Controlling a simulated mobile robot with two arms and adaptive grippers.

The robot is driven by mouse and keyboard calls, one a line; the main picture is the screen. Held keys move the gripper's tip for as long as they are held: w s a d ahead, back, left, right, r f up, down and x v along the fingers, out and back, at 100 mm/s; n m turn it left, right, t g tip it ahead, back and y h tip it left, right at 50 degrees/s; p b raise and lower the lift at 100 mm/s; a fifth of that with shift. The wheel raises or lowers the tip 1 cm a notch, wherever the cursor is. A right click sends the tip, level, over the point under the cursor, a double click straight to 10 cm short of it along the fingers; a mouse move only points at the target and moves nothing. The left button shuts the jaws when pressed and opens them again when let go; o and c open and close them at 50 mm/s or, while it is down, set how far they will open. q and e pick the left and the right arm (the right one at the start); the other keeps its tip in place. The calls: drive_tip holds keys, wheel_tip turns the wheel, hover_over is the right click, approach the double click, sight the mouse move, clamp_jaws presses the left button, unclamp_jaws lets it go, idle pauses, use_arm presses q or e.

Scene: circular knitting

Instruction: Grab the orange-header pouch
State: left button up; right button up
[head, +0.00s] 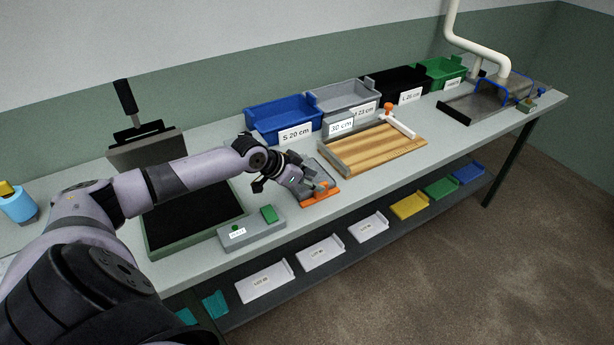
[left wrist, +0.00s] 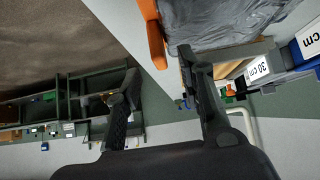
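The orange-header pouch lies near the front edge of the bench in the head view, its orange header (head: 322,194) toward the front. My left gripper (head: 308,187) is over it and hides part of it. In the left wrist view the pouch's grey plastic (left wrist: 225,22) and orange header (left wrist: 152,42) show at the top. The fingers of my left gripper (left wrist: 158,62) stand apart with nothing between them. One fingertip is close to the pouch; I cannot tell whether it touches. My right gripper is not in view.
Right of the pouch is a wooden board (head: 375,150) with a 30 cm label. Blue (head: 284,116), grey, black and green bins stand behind. A box with a green button (head: 268,213) and a dark framed panel (head: 190,218) lie left. A lower shelf holds several trays.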

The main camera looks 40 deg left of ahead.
use_arm(q)
drive_tip(key=shift+x, duration=1.25)
drive_tip(key=shift+r, duration=0.1)
drive_tip(key=shift+c, duration=0.5)
clamp_jaws()
